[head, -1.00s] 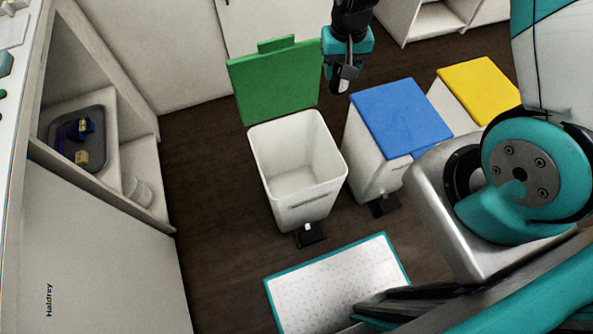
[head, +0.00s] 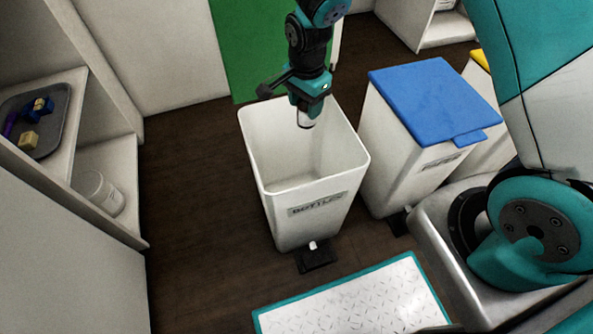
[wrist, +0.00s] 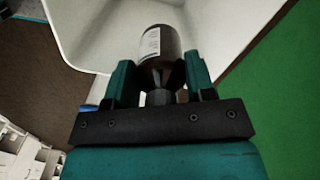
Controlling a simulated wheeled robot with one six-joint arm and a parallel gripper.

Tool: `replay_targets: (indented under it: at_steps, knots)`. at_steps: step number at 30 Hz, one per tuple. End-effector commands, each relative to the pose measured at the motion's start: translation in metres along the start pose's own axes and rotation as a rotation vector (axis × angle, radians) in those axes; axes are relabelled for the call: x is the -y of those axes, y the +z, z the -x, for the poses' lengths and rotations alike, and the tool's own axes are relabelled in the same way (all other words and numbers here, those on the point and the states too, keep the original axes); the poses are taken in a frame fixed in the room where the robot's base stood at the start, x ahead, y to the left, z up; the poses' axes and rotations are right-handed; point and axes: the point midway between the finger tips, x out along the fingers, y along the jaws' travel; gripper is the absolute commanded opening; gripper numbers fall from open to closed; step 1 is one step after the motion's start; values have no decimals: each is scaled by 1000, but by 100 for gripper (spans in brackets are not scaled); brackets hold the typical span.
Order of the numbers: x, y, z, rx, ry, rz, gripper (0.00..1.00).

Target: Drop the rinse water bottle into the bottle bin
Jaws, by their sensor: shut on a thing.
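The rinse water bottle shows in the wrist view (wrist: 160,46) as a dark brown bottle with a white label, held between the teal fingers. My gripper (head: 308,102) is shut on it and hangs over the back part of the open bottle bin (head: 300,190). The bin is white and its front label reads "BOTTLES". Only the pale lower end of the bottle (head: 305,120) shows below the fingers in the head view. In the wrist view the white bin interior (wrist: 95,35) lies beyond the bottle.
A bin with a shut blue lid (head: 430,95) stands close on the right, with a yellow-lidded one beyond. A pedal (head: 316,256) sits at the bottle bin's front. A shelf with a grey tray (head: 62,125) and a clear container (head: 98,190) is at left.

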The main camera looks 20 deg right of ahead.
Motion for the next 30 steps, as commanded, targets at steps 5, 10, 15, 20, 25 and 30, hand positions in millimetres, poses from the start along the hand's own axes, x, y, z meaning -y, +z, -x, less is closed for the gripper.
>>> replay_targets:
  at_steps: [5,10,15,20,25,30]
  knots:
    - [0,0,-15,0,1,-1,25]
    - [0,0,-37,0,1,0,25]
    - [0,0,-55,0,0,0,25]
    - [0,0,-59,0,0,1,25]
    - [0,0,-58,0,0,1,25]
    - [0,0,-58,0,0,1,79]
